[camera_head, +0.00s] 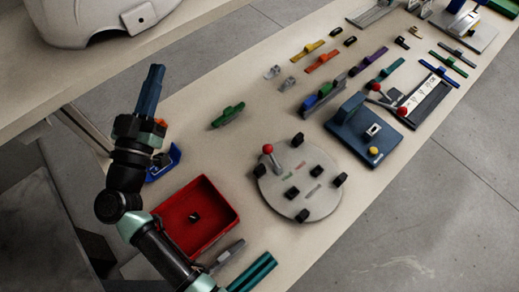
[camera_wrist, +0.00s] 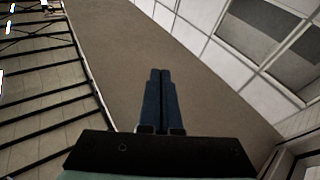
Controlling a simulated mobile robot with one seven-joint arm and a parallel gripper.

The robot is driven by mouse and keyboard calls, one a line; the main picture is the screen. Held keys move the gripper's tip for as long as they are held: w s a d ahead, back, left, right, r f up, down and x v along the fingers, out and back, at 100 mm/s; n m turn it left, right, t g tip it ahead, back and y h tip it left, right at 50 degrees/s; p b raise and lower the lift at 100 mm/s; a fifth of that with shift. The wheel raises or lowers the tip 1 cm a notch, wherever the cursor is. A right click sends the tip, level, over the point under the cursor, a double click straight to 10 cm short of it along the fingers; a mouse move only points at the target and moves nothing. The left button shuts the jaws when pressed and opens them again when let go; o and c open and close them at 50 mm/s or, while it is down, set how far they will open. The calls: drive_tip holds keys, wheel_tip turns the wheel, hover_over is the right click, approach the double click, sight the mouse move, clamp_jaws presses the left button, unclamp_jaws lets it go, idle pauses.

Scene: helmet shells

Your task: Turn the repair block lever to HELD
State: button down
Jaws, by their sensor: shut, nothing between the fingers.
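A round grey plate (camera_head: 275,203) lies on the bench at the middle, with several black blocks on it and small red and green labels too small to read. A lever with a red knob (camera_head: 267,149) stands at its upper left edge. I cannot tell for sure that this is the repair block lever; another red-knobbed handle (camera_head: 376,87) is at the blue block on the right. My gripper (camera_head: 157,68) is up at the left, well apart from both. Its blue fingers are shut and empty, and also show in the wrist view (camera_wrist: 161,72).
A red tray (camera_head: 232,192) with a small dark part stands left of the round plate. A green part (camera_head: 228,115) lies above it. A blue block (camera_head: 365,140) and a black-framed panel (camera_head: 428,98) are to the right. A white shell (camera_head: 100,20) sits at the upper left.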

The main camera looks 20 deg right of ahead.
drive_tip(key=a+r+n+t+y+p, duration=0.2)
drive_tip(key=a+r+n+t+y, duration=0.25)
drive_tip(key=a+n+y, duration=0.9)
wheel_tip(320, 180, down, 10)
drive_tip(key=s+a+n+g+y+p, duration=0.15)
drive_tip(key=n+g, duration=0.25)
drive_tip(key=n, duration=0.4)
drive_tip(key=a+f+n+g+y+p, duration=0.1)
drive_tip(key=n+g+y, duration=0.1)
drive_tip(key=n+g, duration=0.4)
drive_tip(key=s+d+f+n+g+h+p, duration=0.2)
drive_tip(key=s+d+f+n+g+h, duration=0.25)
drive_tip(key=d+f+h, duration=0.55)
drive_tip(key=s+d+r+m+g+h+p, duration=0.1)
drive_tip(key=s+d, duration=0.3)
drive_tip(key=d, duration=0.3)
drive_tip(key=s+d+r+g+h, duration=0.1)
drive_tip(key=s+d+g+h, duration=0.1)
drive_tip(key=s+d, duration=0.3)
drive_tip(key=d, duration=0.2)
drive_tip(key=shift+s+d+m+g+p, duration=0.2)
drive_tip(key=shift+d+m+g+p, duration=0.1)
drive_tip(key=shift+d+m+p, duration=0.1)
drive_tip(key=shift+f, duration=0.1)
